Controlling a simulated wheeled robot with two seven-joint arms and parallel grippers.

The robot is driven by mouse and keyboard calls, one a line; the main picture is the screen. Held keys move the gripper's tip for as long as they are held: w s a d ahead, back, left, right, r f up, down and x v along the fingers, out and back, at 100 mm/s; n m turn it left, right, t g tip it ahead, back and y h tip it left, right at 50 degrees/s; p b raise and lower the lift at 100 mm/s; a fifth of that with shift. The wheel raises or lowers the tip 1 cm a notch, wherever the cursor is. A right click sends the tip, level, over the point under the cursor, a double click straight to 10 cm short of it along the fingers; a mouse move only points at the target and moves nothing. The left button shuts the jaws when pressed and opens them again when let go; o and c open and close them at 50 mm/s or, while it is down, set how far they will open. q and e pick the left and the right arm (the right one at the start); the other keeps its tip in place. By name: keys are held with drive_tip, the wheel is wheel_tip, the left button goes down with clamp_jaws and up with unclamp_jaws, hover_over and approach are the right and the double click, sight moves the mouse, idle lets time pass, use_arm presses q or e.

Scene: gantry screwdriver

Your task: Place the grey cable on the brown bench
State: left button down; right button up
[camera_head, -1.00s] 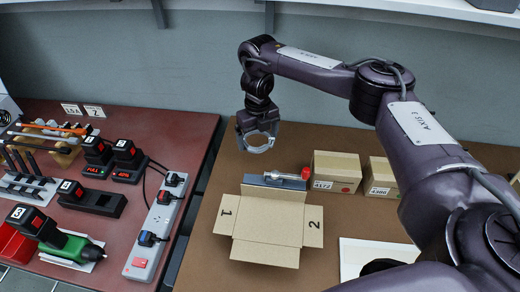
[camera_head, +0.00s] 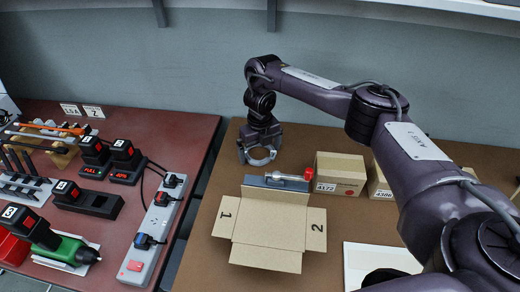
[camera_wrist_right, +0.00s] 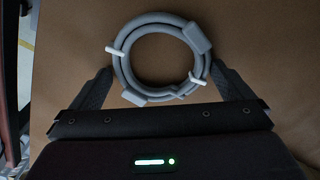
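The grey cable (camera_wrist_right: 122,58) is a coiled ring with white ties, between the two fingers of my right gripper (camera_wrist_right: 162,68) in the right wrist view. The fingertips meet the ring on both sides, so the gripper appears shut on it. In the head view the right gripper (camera_head: 259,156) and ring are over the back left part of the brown bench (camera_head: 212,190). I cannot tell whether the ring touches the bench top. My left gripper is not in view.
An open cardboard box (camera_head: 268,232) with a grey-and-red tool (camera_head: 289,178) behind it stands in front of the gripper. Closed cartons (camera_head: 340,175) stand to the right. A red-brown table (camera_head: 185,130) with a power strip (camera_head: 155,225) and tools is at left.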

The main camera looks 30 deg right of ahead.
drive_tip(key=shift+r, duration=0.3)
wheel_tip(320, 180, up, 12)
drive_tip(key=p, duration=0.5)
drive_tip(key=shift+f, duration=0.15)
